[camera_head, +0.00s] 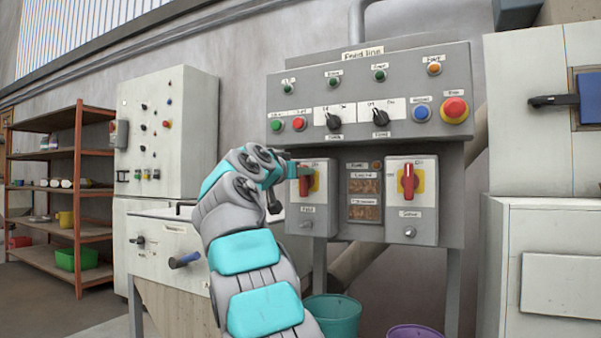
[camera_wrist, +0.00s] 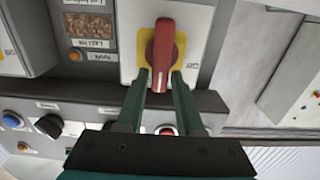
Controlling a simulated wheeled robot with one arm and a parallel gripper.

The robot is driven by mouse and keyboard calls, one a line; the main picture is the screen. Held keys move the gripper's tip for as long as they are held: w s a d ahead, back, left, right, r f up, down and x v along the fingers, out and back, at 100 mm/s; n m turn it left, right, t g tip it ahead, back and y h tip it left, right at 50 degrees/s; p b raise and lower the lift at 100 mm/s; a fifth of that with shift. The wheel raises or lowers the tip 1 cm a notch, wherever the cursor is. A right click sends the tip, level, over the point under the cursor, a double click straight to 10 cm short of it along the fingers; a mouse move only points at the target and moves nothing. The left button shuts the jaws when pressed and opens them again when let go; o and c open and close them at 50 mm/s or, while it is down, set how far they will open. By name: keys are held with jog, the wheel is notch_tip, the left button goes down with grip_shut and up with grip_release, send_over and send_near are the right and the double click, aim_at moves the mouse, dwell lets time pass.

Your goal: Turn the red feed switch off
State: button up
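The red feed switch (camera_head: 305,183) is a red handle on a yellow plate, on the left box under the grey "Feed line" panel. In the head view my gripper (camera_head: 288,171) reaches it from the left, and my wrist covers part of its plate. In the wrist view, which is upside down, the switch handle (camera_wrist: 163,50) stands nearly upright, tilted slightly. The two dark green fingers of my gripper (camera_wrist: 161,82) lie on either side of the handle's near end. They are very close to its sides; whether they press on it I cannot tell.
A similar red switch (camera_head: 408,182) sits on the right box, past small pellet windows (camera_head: 363,186). Above, the grey panel (camera_head: 300,92) carries knobs, buttons and a red mushroom button (camera_head: 456,107). A teal bucket (camera_head: 335,312) and a purple bucket (camera_head: 414,332) stand below.

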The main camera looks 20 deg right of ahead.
grip_shut()
jog(key=shift+r+n, duration=0.1)
jog(key=shift+n, duration=0.2)
jog(key=n+p, duration=0.4)
jog(key=n, duration=0.1)
jog(key=w+a+f+n+p, duration=0.1)
jog(key=n+p, duration=0.4)
jog(key=n, duration=0.1)
jog(key=w+f+n+p, duration=0.1)
jog(key=n+p, duration=0.4)
jog(key=n, duration=0.1)
jog(key=shift+a+f, duration=0.25)
jog(key=shift+a, duration=0.05)
jog(key=shift+f+n+p, duration=0.1)
jog(key=shift+n+p, duration=0.2)
dwell(0.3)
jog(key=shift+o, duration=1.8)
grip_release()
